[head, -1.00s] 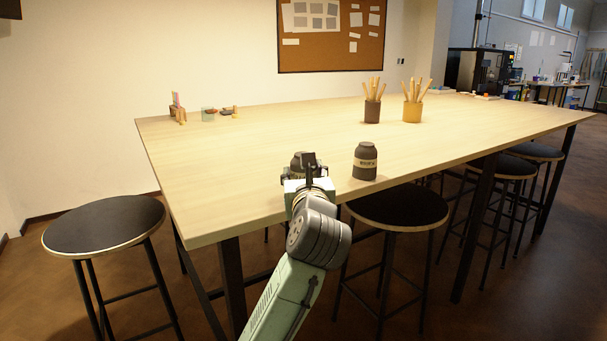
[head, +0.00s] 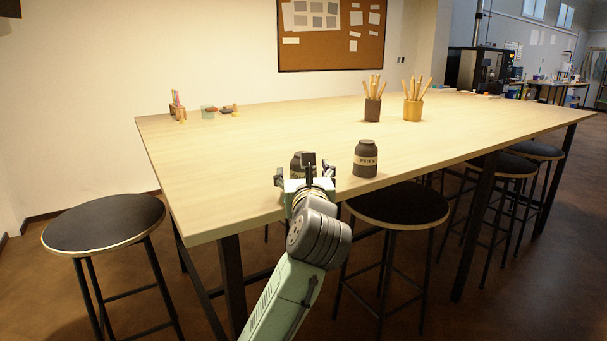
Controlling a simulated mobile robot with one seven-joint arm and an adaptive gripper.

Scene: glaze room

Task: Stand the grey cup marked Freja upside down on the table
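A dark grey rounded cup-like vessel (head: 366,160) with a pale label stands on the table (head: 245,150) near its front edge. Its label is too small to read. A second dark grey vessel (head: 296,161) shows just behind my gripper (head: 305,172), which covers most of it, so I see no label on it. My gripper is at the front edge of the table, left of the labelled vessel and apart from it. Its fingers are spread. I cannot tell whether they reach around the second vessel. I cannot tell for sure which vessel is marked Freja.
A dark pot of wooden tools (head: 372,111) and a yellow pot of tools (head: 413,112) stand farther back. Small items (head: 208,112) sit at the back left. Stools (head: 100,220) stand around the table. The middle and left of the tabletop are clear.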

